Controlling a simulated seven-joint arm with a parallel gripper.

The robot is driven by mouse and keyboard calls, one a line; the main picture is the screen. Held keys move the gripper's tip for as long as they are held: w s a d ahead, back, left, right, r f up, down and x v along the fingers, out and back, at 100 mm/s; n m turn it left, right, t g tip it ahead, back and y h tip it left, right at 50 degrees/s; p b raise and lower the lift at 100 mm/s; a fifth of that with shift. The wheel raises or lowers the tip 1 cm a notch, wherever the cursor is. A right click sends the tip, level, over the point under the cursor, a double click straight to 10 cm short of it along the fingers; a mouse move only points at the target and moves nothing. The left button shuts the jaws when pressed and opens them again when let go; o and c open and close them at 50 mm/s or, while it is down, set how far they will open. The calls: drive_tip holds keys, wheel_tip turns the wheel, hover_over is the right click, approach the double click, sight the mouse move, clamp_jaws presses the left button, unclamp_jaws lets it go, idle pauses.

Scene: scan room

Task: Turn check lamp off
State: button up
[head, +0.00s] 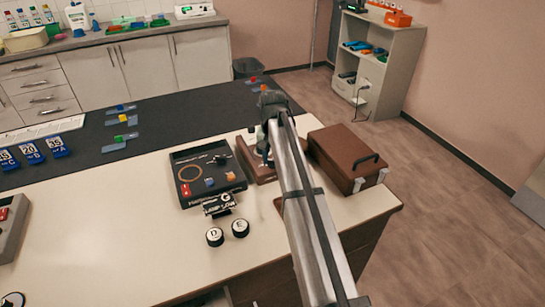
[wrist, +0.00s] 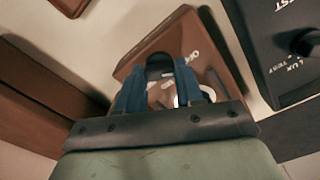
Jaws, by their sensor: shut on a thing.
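The check lamp looks to be the brown unit (head: 263,172) on the white worktop, partly covered by my arm in the head view. In the wrist view its brown top (wrist: 188,32) fills the middle and bears the white letters OFF. My gripper (wrist: 160,88) is over this top, its blue fingers closed around a small part there. That part is mostly hidden between the fingers, so its position cannot be read. A pale curved edge shows beside the fingers. In the head view my gripper (head: 264,155) is at the unit, largely behind my arm.
A black tray-like panel (head: 181,158) with small cubes and a ring is left of the unit. In the wrist view a black panel (wrist: 268,35) marked TEST lies close right. A brown case (head: 330,140) stands right. Two round pieces, D (head: 215,237) and E (head: 240,228), are in front.

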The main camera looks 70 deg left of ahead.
idle(0.3)
drive_tip(key=o, duration=1)
drive_tip(key=shift+o, duration=0.2)
wheel_tip(320, 180, up, 14)
drive_tip(key=shift+f, duration=0.1)
